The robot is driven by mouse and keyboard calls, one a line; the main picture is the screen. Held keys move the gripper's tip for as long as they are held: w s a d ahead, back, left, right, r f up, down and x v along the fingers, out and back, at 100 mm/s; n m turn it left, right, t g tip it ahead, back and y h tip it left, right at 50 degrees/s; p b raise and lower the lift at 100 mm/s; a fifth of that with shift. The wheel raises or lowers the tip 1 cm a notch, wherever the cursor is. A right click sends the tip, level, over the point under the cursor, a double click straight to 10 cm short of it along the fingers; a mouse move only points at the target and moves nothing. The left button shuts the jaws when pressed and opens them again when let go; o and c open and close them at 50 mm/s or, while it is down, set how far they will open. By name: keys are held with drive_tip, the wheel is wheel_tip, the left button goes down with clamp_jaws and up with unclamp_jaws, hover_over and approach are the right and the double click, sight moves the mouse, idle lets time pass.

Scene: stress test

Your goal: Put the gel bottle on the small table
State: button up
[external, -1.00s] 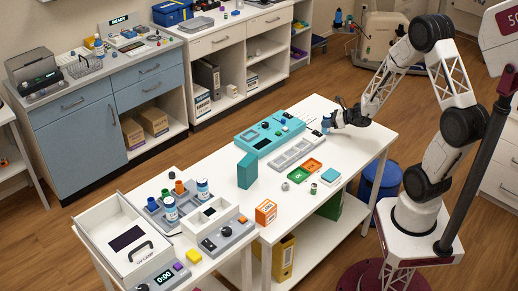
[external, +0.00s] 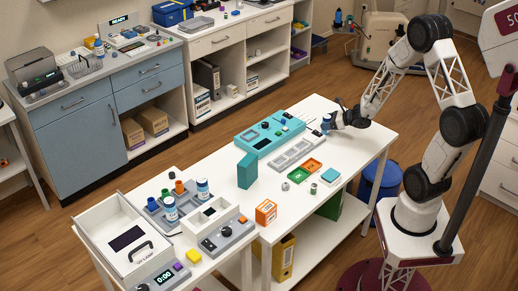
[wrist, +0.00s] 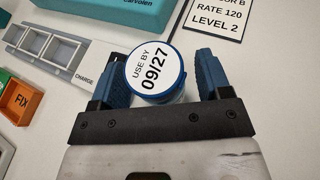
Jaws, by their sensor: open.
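A round container with a blue rim and a white top marked "USE BY 09/27" (wrist: 155,72) stands between the fingers of my gripper (wrist: 160,82) in the wrist view. The fingers are open, one on each side; its lower side is mostly hidden. In the external view it is a small blue shape (external: 326,122) beside my gripper (external: 332,119), at the far end of the long white table. I cannot read any gel label on it.
On the long white table (external: 218,197) are a teal device (external: 268,134), a grey tray (external: 291,153), green and orange trays (external: 313,165), a teal upright block (external: 247,170) and an orange box (external: 266,212).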

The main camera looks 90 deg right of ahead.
drive_tip(key=shift+r, duration=0.15)
drive_tip(key=shift+v, duration=2.8)
drive_tip(key=shift+w, duration=0.1)
